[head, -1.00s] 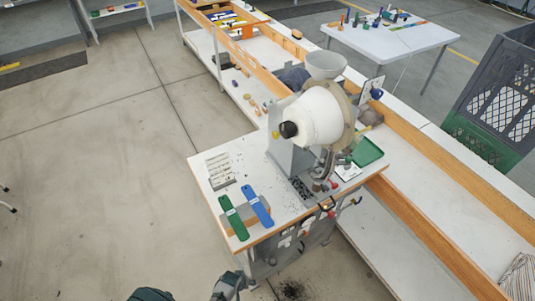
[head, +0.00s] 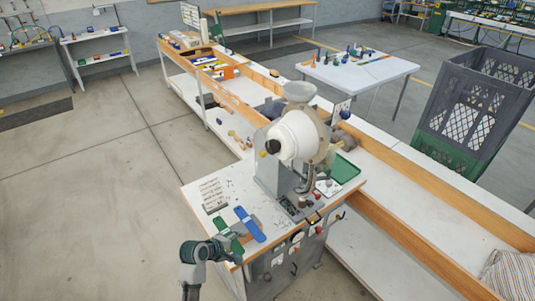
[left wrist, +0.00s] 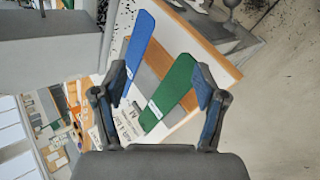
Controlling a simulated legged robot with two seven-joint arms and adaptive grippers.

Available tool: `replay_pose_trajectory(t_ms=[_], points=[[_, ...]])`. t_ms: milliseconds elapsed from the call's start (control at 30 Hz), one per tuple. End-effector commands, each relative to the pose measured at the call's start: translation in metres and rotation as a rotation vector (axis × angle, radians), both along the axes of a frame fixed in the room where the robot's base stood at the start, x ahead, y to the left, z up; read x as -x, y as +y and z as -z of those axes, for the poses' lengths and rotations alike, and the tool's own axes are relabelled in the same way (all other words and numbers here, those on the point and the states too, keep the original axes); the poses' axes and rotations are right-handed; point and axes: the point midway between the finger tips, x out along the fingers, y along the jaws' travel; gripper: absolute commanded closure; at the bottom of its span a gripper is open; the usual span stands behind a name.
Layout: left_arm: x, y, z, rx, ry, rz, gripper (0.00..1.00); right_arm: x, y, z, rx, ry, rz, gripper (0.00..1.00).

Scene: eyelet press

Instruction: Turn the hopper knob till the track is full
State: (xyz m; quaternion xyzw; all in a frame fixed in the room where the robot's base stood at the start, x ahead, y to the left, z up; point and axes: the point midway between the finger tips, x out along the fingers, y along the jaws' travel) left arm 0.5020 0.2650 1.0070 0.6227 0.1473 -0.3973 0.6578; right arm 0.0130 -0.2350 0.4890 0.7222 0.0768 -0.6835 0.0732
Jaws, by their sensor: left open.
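The eyelet press stands on the white bench corner in the head view, with a white drum-shaped hopper (head: 297,136) on it. A black round knob (head: 273,146) sits at the hopper's near face. The track is too small to make out, so I cannot tell how full it is. My left gripper (head: 238,242) is low at the bench's front left edge, well below and left of the knob, by the green strip (head: 228,238) and blue strip (head: 249,225). In the left wrist view my left gripper (left wrist: 159,70) is open and empty above the strips. My right gripper is not in view.
A pale slotted tray (head: 213,195) lies on the bench's left. A green tray (head: 344,168) is right of the press. Tools hang on the bench front. A tall grey and green crate (head: 430,150) stands far right. The floor at left is clear.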

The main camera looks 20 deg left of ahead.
Motion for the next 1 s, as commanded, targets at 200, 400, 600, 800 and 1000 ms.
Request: replay_pose_trajectory(t_ms=[200,400,600,800,1000], points=[[-0.039,0.018,-0.131,0.470,-0.050,-0.216,0.28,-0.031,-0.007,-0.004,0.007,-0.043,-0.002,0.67],[-0.039,0.036,-0.278,1.033,-0.012,-0.287,0.28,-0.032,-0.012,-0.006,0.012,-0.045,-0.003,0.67],[-0.024,0.042,-0.337,1.269,0.055,-0.263,0.28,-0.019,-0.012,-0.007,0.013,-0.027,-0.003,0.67],[-0.039,0.026,-0.341,1.286,0.067,-0.260,0.28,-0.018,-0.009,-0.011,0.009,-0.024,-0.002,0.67],[-0.075,-0.004,-0.341,1.285,0.068,-0.260,0.28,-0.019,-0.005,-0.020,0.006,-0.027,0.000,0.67]])
